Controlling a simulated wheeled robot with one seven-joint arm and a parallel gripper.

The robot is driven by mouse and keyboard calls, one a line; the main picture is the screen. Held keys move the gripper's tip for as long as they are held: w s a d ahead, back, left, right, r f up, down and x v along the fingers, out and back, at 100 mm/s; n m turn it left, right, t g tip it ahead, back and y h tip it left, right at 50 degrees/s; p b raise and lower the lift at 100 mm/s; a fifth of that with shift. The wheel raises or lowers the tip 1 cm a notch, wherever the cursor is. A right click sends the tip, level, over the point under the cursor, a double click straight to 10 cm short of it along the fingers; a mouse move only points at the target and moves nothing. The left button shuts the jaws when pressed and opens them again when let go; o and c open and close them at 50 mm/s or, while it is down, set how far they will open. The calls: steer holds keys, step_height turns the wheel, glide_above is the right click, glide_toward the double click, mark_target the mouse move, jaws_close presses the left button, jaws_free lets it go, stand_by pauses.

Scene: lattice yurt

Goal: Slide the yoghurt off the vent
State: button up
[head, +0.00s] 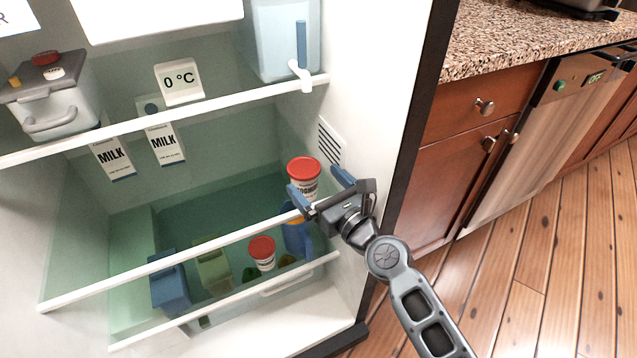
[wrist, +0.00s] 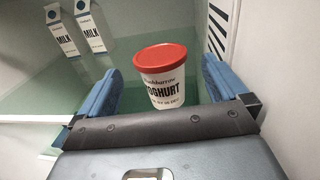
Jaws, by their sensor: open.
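The yoghurt tub (head: 304,178), white with a red lid, stands upright on the middle glass shelf by the right wall of the fridge. It also shows in the wrist view (wrist: 162,88). The dark slotted vent (head: 330,143) is in the right wall, just behind and right of the tub; it shows in the wrist view too (wrist: 217,30). I cannot tell whether the tub touches the wall. My gripper (head: 320,187) is open, its blue fingers either side of the tub in the wrist view (wrist: 160,88). The tub's lower edge is partly hidden by the gripper.
Two milk cartons (head: 164,145) (head: 114,158) stand left on the same level. A second red-lidded tub (head: 262,253) and several containers are lower down. The upper shelf edge (head: 230,100) runs above, with a 0 °C display (head: 179,81). The shelf left of the tub looks clear.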

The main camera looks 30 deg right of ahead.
mark_target(295, 160)
steer(key=shift+w+a+b, duration=0.25)
steer(key=shift+w, duration=1.6)
steer(key=shift+w+a+b, duration=0.2)
steer(key=shift+w+b, duration=0.05)
steer(key=shift+w, duration=1.6)
steer(key=c, duration=1.2)
